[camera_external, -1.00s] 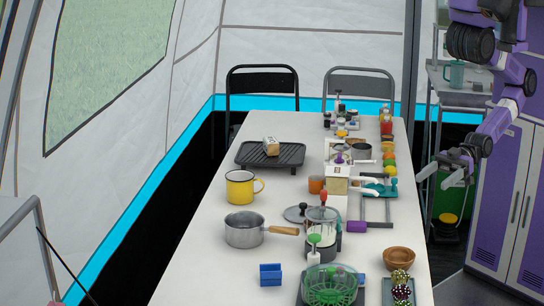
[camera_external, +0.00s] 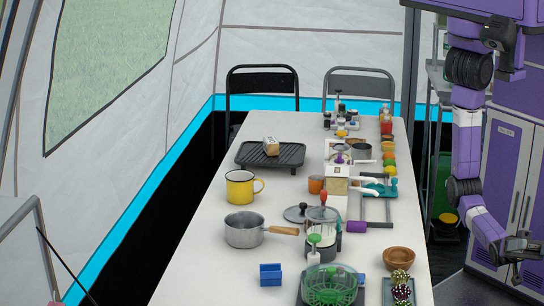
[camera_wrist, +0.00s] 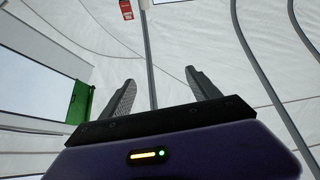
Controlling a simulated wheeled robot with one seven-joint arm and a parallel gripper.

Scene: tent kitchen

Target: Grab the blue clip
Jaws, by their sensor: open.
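A small blue block-like object (camera_external: 270,275), which looks like the blue clip, lies on the near part of the white table, below the saucepan in the external view. My gripper (camera_external: 525,252) is off the table's right side, in front of the purple cabinet, far from the blue clip. In the wrist view my gripper (camera_wrist: 160,80) shows two dark fingers spread apart with nothing between them. The wrist camera faces the tent wall and roof, and the blue clip is not in that view.
A saucepan (camera_external: 244,231), yellow mug (camera_external: 240,187), green basket (camera_external: 330,287), wooden bowl (camera_external: 398,260) and potted cacti (camera_external: 401,286) crowd the white table (camera_external: 205,260). The table's left front is bare. The purple cabinet (camera_external: 506,180) stands close behind my arm.

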